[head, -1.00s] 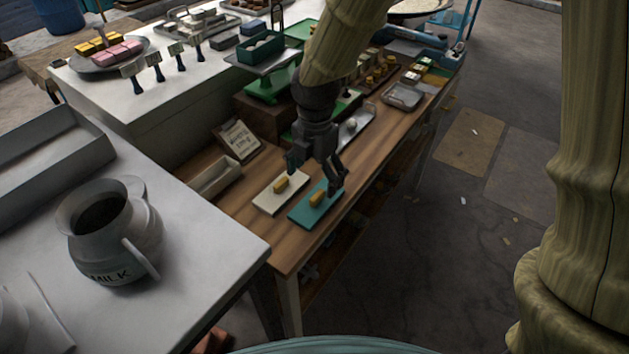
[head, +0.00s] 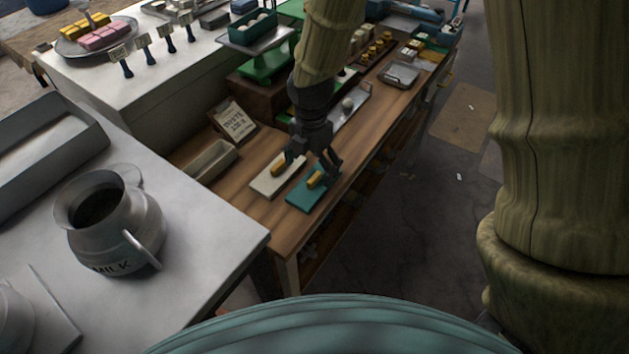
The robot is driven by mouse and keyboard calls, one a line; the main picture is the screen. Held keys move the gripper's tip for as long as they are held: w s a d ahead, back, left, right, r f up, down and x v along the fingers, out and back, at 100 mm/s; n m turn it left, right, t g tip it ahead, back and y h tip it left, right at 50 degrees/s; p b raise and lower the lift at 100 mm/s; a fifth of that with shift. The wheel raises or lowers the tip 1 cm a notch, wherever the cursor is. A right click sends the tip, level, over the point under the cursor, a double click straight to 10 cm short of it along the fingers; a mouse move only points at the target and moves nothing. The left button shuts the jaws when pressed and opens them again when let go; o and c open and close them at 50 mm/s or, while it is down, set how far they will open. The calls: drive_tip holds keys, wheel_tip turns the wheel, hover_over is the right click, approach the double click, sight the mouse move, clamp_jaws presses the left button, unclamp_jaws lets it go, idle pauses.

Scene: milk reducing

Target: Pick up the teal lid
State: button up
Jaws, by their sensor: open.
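One finger is near the white lid's handle and the other is by the right side of the teal lid's handle. I cannot tell whether the fingers touch anything.
A narrow open tray (head: 208,161) and a written sign (head: 233,120) stand left of the lids. A metal milk jug (head: 115,225) stands on the white counter in front. The wooden table (head: 262,225) is bare in front of the lids.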

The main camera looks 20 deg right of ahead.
sight(314, 177)
drive_tip(key=shift+s+d+f, duration=0.15)
drive_tip(key=shift+s+f, duration=0.1)
drive_tip(key=shift+f, duration=0.05)
drive_tip(key=f, duration=0.1)
drive_tip(key=f+p, duration=0.1)
drive_tip(key=f, duration=0.1)
drive_tip(key=shift+w+d, duration=0.15)
drive_tip(key=shift+w, duration=0.2)
drive_tip(key=shift+s+f+p, duration=0.25)
drive_tip(key=shift+f+p, duration=0.05)
drive_tip(key=shift+f, duration=0.05)
drive_tip(key=shift+w+f, duration=0.15)
drive_tip(key=shift+f, duration=0.1)
drive_tip(key=shift+r, duration=0.1)
drive_tip(key=c, duration=1)
drive_tip(key=shift+c, duration=0.4)
